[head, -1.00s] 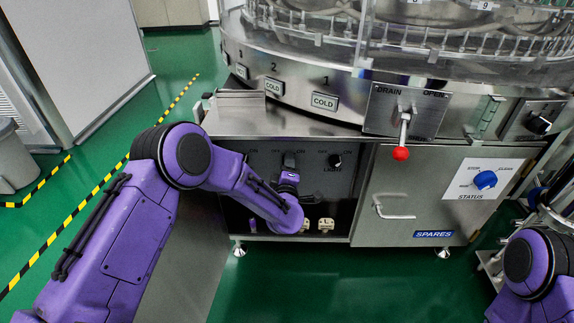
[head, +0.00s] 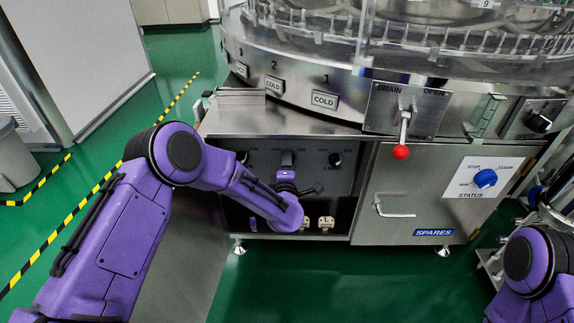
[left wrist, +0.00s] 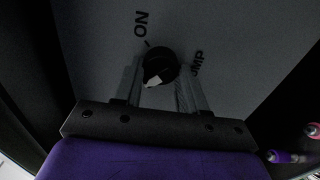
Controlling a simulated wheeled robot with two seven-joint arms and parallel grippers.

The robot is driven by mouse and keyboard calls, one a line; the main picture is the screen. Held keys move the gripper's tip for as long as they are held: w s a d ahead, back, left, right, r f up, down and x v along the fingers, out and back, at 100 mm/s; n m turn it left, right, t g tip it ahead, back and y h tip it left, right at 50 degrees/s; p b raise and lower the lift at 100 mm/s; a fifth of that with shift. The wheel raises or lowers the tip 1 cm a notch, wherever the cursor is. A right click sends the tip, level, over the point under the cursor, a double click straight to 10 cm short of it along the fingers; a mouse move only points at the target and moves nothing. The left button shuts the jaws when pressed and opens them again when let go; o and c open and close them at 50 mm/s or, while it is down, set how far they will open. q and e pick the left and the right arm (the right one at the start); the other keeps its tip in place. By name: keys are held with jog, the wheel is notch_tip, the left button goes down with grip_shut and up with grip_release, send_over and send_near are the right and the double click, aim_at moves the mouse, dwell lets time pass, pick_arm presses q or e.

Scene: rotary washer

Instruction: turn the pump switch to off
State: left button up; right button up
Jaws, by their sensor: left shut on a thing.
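The pump switch is a black round knob (left wrist: 158,66) with a white patch on its lower left side, on a grey panel in the left wrist view. The word ON is printed beyond it, and part of the word PUMP shows to its right. My left gripper (left wrist: 157,86) has one finger on each side of the knob and is shut on it. In the head view my left gripper (head: 287,172) is at the middle of the recessed control panel (head: 313,178), largely covering the switch. My right gripper is out of view; only part of that arm shows at lower right.
A LIGHT knob (head: 335,159) is right of my left gripper, and another knob (head: 242,157) is left. The steel counter edge (head: 280,124) overhangs the panel. A red-tipped drain lever (head: 401,151) and the SPARES door (head: 410,185) are further right.

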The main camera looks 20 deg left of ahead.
pick_arm(q)
jog(key=o, duration=1)
jog(key=p+v, duration=0.3)
jog(key=v, duration=0.7)
jog(key=shift+s, duration=0.3)
